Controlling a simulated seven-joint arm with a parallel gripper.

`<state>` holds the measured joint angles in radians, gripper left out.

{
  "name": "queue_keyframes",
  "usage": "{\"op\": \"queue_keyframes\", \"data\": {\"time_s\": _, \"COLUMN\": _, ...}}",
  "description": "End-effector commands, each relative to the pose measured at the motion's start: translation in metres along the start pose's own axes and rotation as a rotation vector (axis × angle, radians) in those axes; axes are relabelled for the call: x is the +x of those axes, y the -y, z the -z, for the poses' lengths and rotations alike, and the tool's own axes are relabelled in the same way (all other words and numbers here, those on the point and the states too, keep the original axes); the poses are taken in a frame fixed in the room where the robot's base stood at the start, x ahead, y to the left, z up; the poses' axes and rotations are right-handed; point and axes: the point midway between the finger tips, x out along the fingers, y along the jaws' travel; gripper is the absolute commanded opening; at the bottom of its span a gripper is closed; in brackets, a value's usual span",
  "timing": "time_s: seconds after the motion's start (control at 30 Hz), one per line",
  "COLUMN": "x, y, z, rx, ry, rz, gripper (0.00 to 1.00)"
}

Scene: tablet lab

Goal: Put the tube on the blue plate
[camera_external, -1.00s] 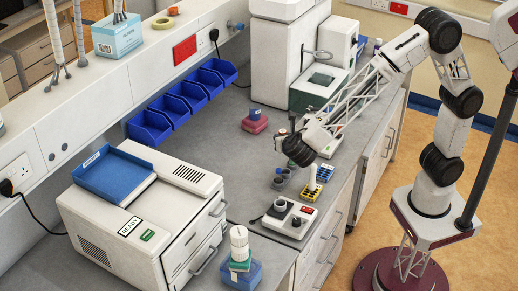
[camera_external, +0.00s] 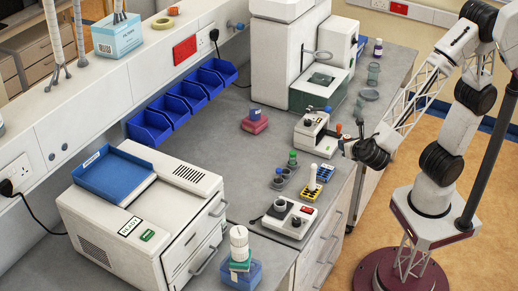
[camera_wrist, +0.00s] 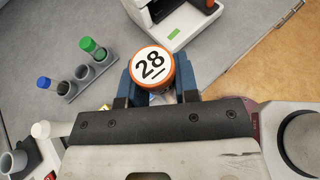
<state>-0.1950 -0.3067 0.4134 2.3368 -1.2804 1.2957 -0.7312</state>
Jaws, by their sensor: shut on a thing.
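The tube (camera_wrist: 152,68) has an orange cap with a white top marked "28". In the wrist view it is between my gripper's blue fingers, which are shut on it; its body is mostly hidden under the cap. My gripper (camera_external: 347,149) is held near the right edge of the bench, beside the white instrument. A flat blue tray (camera_external: 108,172) lies on the white machine at the left, far from my gripper. I cannot tell which is the blue plate.
A grey holder (camera_wrist: 70,88) with green- and blue-capped tubes stands left of the gripper in the wrist view. A white instrument (camera_external: 316,135) is close to the gripper. A white device (camera_external: 289,220) stands nearer the front.

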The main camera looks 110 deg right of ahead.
Motion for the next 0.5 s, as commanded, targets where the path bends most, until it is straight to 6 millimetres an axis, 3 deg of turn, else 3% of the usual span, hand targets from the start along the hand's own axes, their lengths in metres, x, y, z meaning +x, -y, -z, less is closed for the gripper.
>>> {"op": "queue_keyframes", "data": {"time_s": 0.2, "x": -0.008, "y": 0.050, "z": 0.015, "rx": -0.009, "ry": 0.001, "rz": -0.023, "gripper": 0.06}}
{"op": "queue_keyframes", "data": {"time_s": 0.5, "x": -0.010, "y": 0.086, "z": 0.026, "rx": -0.015, "ry": 0.003, "rz": -0.038, "gripper": 0.06}}
